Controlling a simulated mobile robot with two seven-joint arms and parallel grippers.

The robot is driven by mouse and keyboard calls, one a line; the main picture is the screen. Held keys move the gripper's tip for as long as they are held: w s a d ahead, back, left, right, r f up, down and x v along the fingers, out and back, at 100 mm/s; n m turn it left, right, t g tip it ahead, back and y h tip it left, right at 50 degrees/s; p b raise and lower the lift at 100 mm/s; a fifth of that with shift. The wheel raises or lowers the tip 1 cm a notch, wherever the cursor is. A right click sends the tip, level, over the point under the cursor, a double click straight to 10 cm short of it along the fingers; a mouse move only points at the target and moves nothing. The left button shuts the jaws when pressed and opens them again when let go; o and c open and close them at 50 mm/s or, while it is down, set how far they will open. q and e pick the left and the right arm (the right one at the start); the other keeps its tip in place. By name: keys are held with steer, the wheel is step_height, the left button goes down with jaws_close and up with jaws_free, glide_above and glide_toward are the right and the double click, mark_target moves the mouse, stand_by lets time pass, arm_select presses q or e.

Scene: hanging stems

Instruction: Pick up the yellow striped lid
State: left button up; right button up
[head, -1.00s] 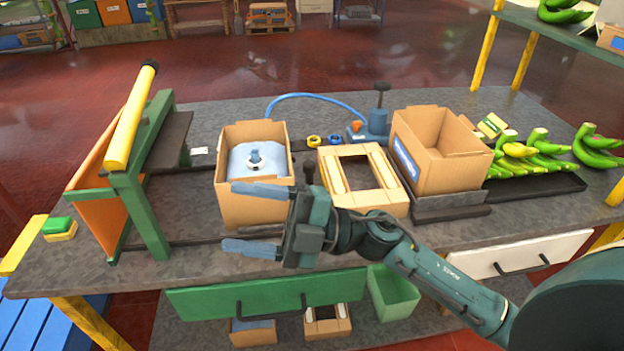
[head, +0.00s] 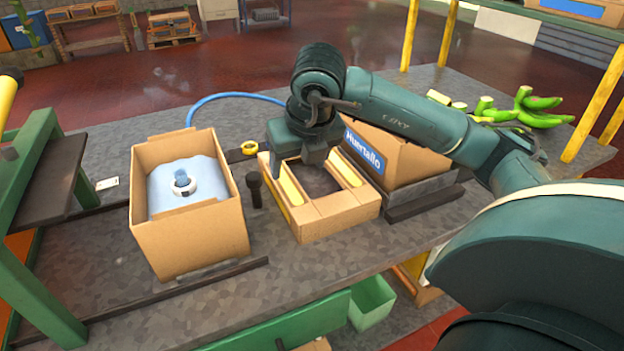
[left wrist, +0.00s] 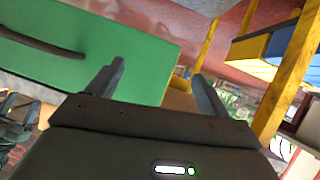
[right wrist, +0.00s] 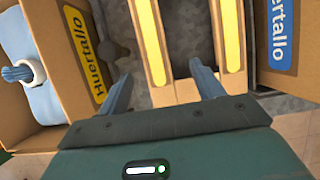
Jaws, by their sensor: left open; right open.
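The yellow striped lid (head: 338,219) is a cardboard frame with a rectangular opening and two yellow strips. It lies on the grey workbench between two cardboard boxes. My right gripper (head: 302,172) is open above its far left part, and the arm hides part of the lid. In the right wrist view, the lid's yellow strips (right wrist: 231,40) lie beyond the open fingers (right wrist: 160,78), with nothing between the fingertips. My left gripper (left wrist: 158,72) shows only in its wrist view, open and empty near a green drawer front (left wrist: 95,60).
A cardboard box (head: 190,235) with a blue bag and white-ringed neck stands left of the lid. An open labelled box (head: 385,160) stands right of it, partly behind my arm.

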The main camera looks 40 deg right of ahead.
mark_target(289, 187)
steer(key=x, duration=0.3)
steer(key=shift+w+f, duration=0.1)
steer(key=shift+f, duration=0.15)
steer(key=shift+a+x, duration=0.15)
steer(key=shift+x, duration=0.75)
steer(key=shift+a+x, duration=0.15)
steer(key=shift+x, duration=0.75)
steer(key=shift+a+x, duration=0.2)
steer(key=shift+x, duration=0.75)
steer(key=shift+w, duration=0.1)
steer(key=shift+c, duration=0.4)
steer(key=c, duration=0.8)
